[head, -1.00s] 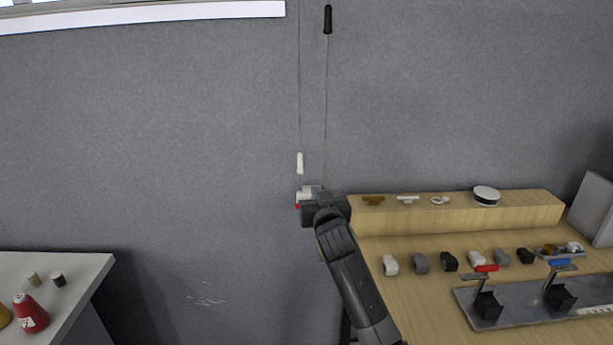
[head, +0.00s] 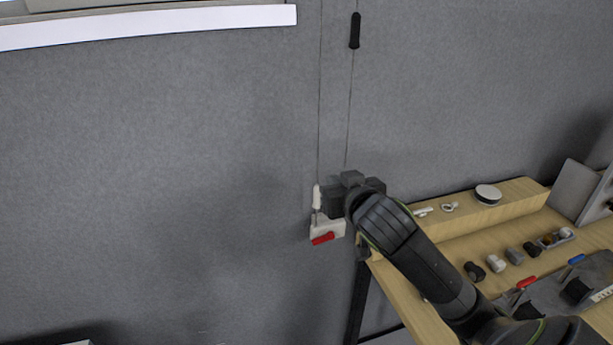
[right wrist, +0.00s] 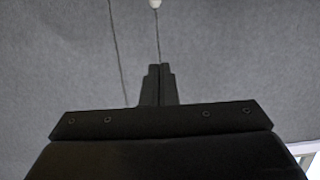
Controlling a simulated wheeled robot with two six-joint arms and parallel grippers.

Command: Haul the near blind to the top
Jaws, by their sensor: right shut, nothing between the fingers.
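The near blind's white bottom edge (head: 150,27) crosses the upper left of the head view. Two thin cords hang right of it. A black pull (head: 355,30) hangs high on the right cord, and a white pull (head: 316,196) hangs low on the left one. A wall fitting with a red lever (head: 323,239) sits just below the white pull. My right gripper (head: 328,200) is shut and empty beside the white pull. In the right wrist view, a cord runs from a white knob (right wrist: 155,3) to the shut fingers (right wrist: 159,85). My left gripper is out of view.
A wooden table with a raised ledge (head: 525,200) stands at the right, bearing several small items and a plate with red and blue levers. A white round tin (head: 488,194) sits on the ledge. The grey wall left of the cords is clear.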

